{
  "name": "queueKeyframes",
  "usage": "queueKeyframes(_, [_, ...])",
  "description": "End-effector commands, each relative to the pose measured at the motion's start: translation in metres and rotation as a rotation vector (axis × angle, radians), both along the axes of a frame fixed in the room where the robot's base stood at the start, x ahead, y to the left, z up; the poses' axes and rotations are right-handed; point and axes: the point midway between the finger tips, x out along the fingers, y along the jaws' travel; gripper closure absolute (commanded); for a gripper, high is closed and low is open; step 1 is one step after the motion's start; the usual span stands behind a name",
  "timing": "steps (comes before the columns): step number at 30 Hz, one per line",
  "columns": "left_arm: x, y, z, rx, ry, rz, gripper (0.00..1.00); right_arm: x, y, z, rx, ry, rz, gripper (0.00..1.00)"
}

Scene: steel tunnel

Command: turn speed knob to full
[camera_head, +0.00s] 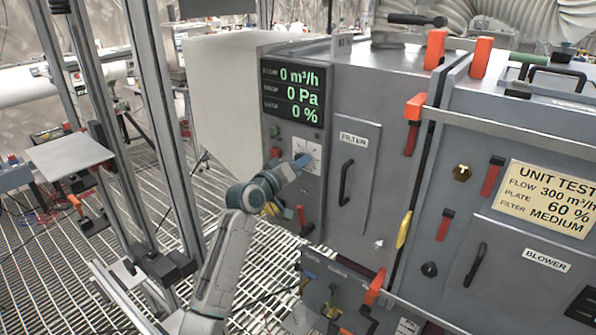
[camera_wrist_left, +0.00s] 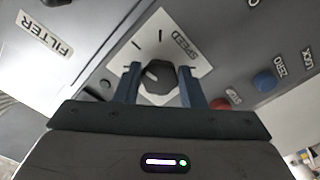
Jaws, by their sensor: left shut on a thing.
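The dark speed knob (camera_wrist_left: 168,76) sits on a white dial plate marked SPEED (camera_wrist_left: 181,45) in the left wrist view. A short pale mark shows on the knob's left side. My left gripper (camera_wrist_left: 160,72) has one finger on each side of the knob and is shut on it. In the head view my left gripper (camera_head: 301,162) is at the white dial plate (camera_head: 313,152) on the grey control panel, and it hides the knob there. The display (camera_head: 294,92) above reads 0 m³/h, 0 Pa and 0 %. My right gripper is not in view.
A blue ZERO button (camera_wrist_left: 264,81) and a red STOP button (camera_wrist_left: 220,103) lie beside the dial. The FILTER door (camera_head: 357,170) with its handle is right of the panel. A unit test placard (camera_head: 548,198) reads flow 300 m³/h, plate 60 %, filter medium. Metal posts (camera_head: 160,120) stand left of my arm.

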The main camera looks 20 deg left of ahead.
Motion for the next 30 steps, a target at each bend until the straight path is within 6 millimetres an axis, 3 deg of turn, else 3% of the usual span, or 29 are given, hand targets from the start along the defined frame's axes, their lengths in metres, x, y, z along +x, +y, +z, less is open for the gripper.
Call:
queueKeyframes(23, [0.0, 0.0003, -0.0035, 0.101, -0.029, -0.001, 0.86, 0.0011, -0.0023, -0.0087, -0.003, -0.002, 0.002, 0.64])
queueKeyframes(24, [0.0, 0.0003, -0.0035, 0.101, -0.029, -0.001, 0.6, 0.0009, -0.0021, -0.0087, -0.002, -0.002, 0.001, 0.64])
queueKeyframes(27, [0.0, 0.0004, -0.003, 0.101, -0.03, -0.001, 0.42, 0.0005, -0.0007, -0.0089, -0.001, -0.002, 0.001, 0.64])
queueKeyframes(30, [0.0001, 0.0003, -0.0022, 0.099, -0.032, 0.0, 0.42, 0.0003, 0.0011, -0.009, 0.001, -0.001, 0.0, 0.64])
